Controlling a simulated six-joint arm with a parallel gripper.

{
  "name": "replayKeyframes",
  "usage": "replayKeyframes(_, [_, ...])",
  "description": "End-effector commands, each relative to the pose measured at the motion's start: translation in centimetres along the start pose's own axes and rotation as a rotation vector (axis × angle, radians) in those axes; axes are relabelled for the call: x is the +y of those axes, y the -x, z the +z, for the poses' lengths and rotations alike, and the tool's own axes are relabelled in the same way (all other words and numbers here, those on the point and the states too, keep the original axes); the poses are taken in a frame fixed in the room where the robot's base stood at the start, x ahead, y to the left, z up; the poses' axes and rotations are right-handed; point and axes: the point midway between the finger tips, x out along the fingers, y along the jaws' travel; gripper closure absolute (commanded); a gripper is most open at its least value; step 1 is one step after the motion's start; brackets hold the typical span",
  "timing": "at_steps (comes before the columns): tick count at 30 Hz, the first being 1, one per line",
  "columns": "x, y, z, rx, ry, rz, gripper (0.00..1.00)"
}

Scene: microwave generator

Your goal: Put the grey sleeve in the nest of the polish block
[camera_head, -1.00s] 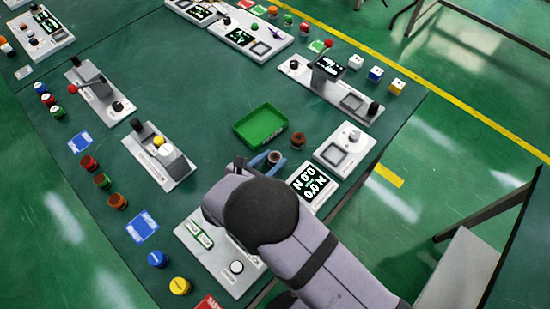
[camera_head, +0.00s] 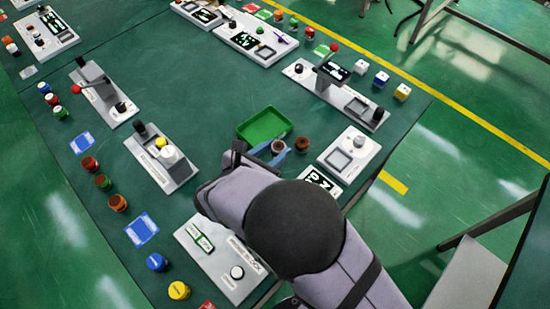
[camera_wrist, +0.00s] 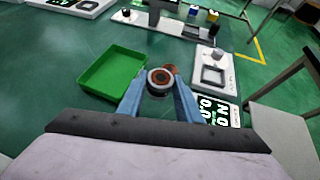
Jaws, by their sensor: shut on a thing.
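My gripper (camera_wrist: 158,95) has blue fingers closed on the sides of a ring-shaped grey sleeve (camera_wrist: 154,76) with a reddish-brown inside. In the head view the gripper (camera_head: 267,153) and the sleeve (camera_head: 278,146) are beside the green tray's near right corner, apparently above the table. A brown round piece (camera_head: 301,144) stands just right of the sleeve; it shows partly behind it in the wrist view (camera_wrist: 173,70). A pale panel whose label ends in BLOCK (camera_head: 217,270), likely the polish block, lies nearer, left of my arm. It has green-framed windows and a round dark-and-white feature; I cannot tell whether that is the nest.
The green tray (camera_head: 240,133) looks empty. A readout (camera_head: 318,183) is partly hidden by my arm, with a knobbed panel (camera_head: 350,150) behind it. Several coloured caps line the left. Bare table lies between.

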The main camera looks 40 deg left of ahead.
Motion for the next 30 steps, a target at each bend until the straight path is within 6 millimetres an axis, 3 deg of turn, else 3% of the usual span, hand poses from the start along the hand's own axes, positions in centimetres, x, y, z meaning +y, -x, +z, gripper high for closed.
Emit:
replayKeyframes(6, [0.0,1.0,1.8,-0.001,-0.001,0.000,0.92])
replayKeyframes(13, [0.0,1.2,2.2,0.000,0.002,-0.001,0.92])
replayKeyframes(20, [-1.4,0.1,2.4,0.000,-0.014,-0.032,0.92])
replayKeyframes(26, [-6.5,-3.5,3.0,0.003,-0.070,-0.139,0.92])
replayKeyframes(30, [-12.4,-6.5,3.4,0.004,-0.132,-0.257,0.92])
